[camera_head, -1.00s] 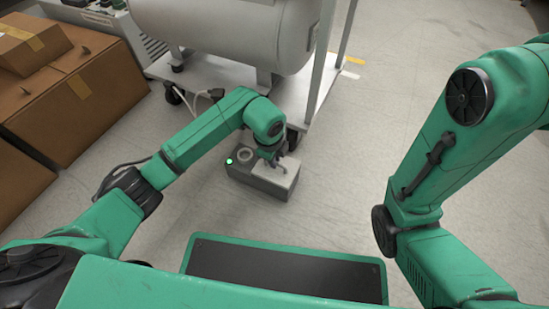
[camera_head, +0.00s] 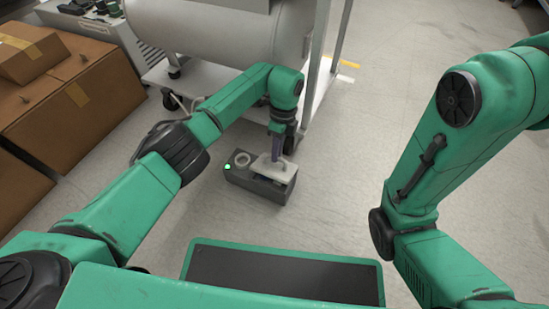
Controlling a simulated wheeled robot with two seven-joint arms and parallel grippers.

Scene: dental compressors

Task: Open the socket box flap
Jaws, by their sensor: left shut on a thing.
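The socket box (camera_head: 240,178) is a dark grey block on the floor, with a lit green button and a round light socket at its left end. Its pale grey flap (camera_head: 262,167) is on the right part of the top and looks tilted up, with a dark bluish gap below its front edge. My left gripper (camera_head: 275,156) points down at the flap's rear side and is shut on the flap. Its fingertips are small and partly hidden. My right arm comes in at the right, but its gripper is out of view.
A white wheeled cart with a grey tank (camera_head: 215,28) stands right behind the box, its upright post close to my left arm. Cardboard boxes (camera_head: 70,95) are stacked at the left. The floor right of the socket box is clear.

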